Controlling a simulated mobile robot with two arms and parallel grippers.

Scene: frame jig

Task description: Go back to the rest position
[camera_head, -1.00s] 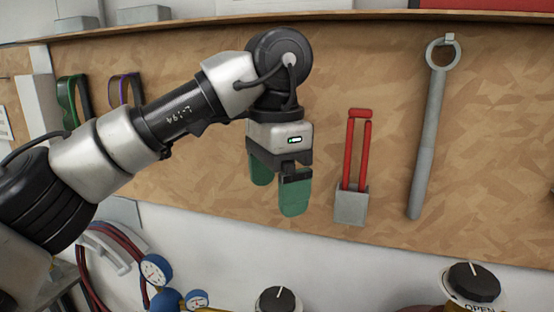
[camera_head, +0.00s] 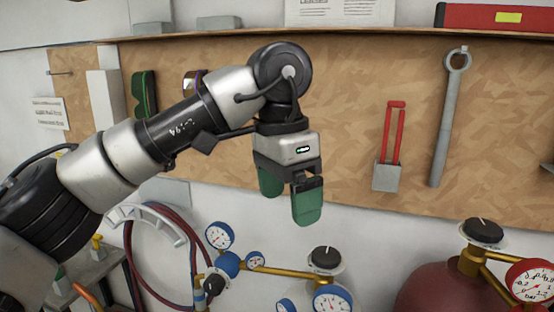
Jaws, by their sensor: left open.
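My left gripper (camera_head: 290,197) hangs in the middle of the head view with its green fingertips pointing down. The two fingers are apart and nothing shows between them. It is in front of the lower edge of the wooden tool board (camera_head: 345,120), left of the red-handled tool. My left arm comes in from the left edge. My right gripper does not show.
Below are gauges (camera_head: 220,236), a valve knob (camera_head: 326,258), hoses (camera_head: 180,240) and a dark red tank (camera_head: 440,290). A red level (camera_head: 495,18) lies on the shelf above.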

